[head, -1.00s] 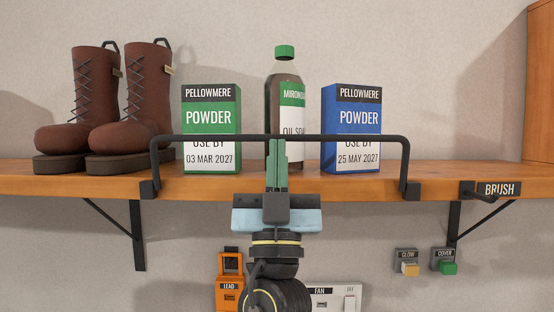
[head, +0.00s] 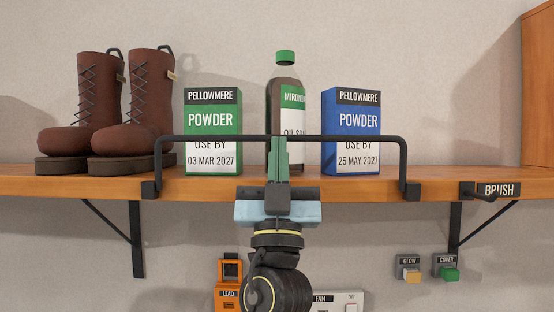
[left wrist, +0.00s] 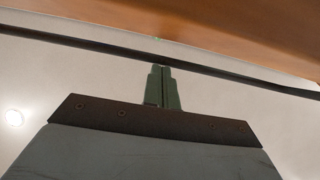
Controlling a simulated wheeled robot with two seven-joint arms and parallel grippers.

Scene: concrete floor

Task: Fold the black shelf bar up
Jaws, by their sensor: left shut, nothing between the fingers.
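The black shelf bar (head: 345,137) is a wide U-shaped rail hinged at two brackets on the front edge of the wooden shelf (head: 330,188). It stands raised, its crossbar above the shelf edge and in front of the goods. My left gripper (head: 278,140) is shut and empty, fingers pointing up at the middle of the crossbar. In the left wrist view, the bar (left wrist: 90,43) crosses just beyond the fingertips (left wrist: 162,68). They look at or very near the bar; I cannot tell whether they touch. My right gripper is not in view.
On the shelf stand brown boots (head: 125,105), a green powder box (head: 212,130), a bottle (head: 285,95) and a blue powder box (head: 350,125). Switches (head: 410,270) are on the wall below.

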